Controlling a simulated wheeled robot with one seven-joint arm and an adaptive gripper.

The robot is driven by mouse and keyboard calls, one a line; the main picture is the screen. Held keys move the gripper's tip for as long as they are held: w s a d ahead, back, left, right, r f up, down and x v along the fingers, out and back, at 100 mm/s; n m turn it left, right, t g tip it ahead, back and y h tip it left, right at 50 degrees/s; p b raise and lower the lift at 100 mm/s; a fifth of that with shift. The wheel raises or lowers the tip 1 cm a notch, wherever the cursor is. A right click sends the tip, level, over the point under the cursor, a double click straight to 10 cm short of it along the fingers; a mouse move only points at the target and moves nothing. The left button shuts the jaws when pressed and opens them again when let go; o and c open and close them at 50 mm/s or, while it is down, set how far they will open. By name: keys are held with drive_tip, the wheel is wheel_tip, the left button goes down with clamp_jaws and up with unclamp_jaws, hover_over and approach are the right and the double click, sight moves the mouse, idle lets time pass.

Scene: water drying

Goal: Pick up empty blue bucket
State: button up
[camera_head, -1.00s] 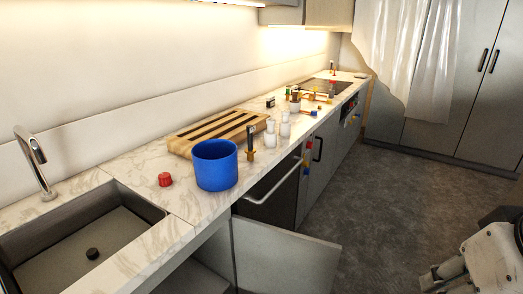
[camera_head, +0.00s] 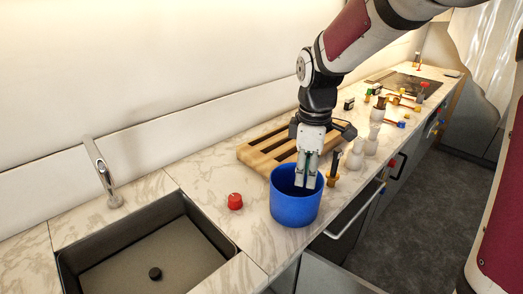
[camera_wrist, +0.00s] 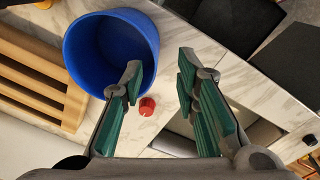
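The blue bucket (camera_head: 294,210) stands upright on the marble counter, right of the sink. Its inside looks empty in the wrist view, where the bucket (camera_wrist: 92,45) is at upper left. My gripper (camera_head: 306,184) points down at the bucket's opening in the head view. In the wrist view my gripper (camera_wrist: 160,68) is open, with nothing held. Its left finger overlaps the bucket's opening and its right finger is outside, with the near rim showing between them. How far the fingertips are above or below the rim is hard to tell.
A red cap-like object (camera_head: 235,201) lies left of the bucket. A slatted wooden rack (camera_head: 258,158) lies behind it. White shakers (camera_head: 356,158) and several small items stand to the right. The sink (camera_head: 72,268) with a faucet (camera_head: 103,172) is at left. An oven handle (camera_head: 350,222) is below the counter edge.

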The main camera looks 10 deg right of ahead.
sight(296, 209)
drive_tip(key=shift+n+g, duration=0.3)
drive_tip(key=shift+n, duration=0.5)
drive_tip(key=shift+w+a+f+p, duration=0.1)
drive_tip(key=shift+w+f+p, duration=0.3)
drive_tip(key=shift+f, duration=2.2)
drive_tip(key=shift+w+a+f+p, duration=0.15)
drive_tip(key=shift+w+f+p, duration=0.25)
drive_tip(key=shift+f, duration=2.25)
drive_tip(key=shift+w+a+f+p, duration=0.1)
drive_tip(key=shift+w+f+p, duration=0.3)
drive_tip(key=shift+f, duration=2.2)
drive_tip(key=shift+w, duration=0.1)
clamp_jaws()
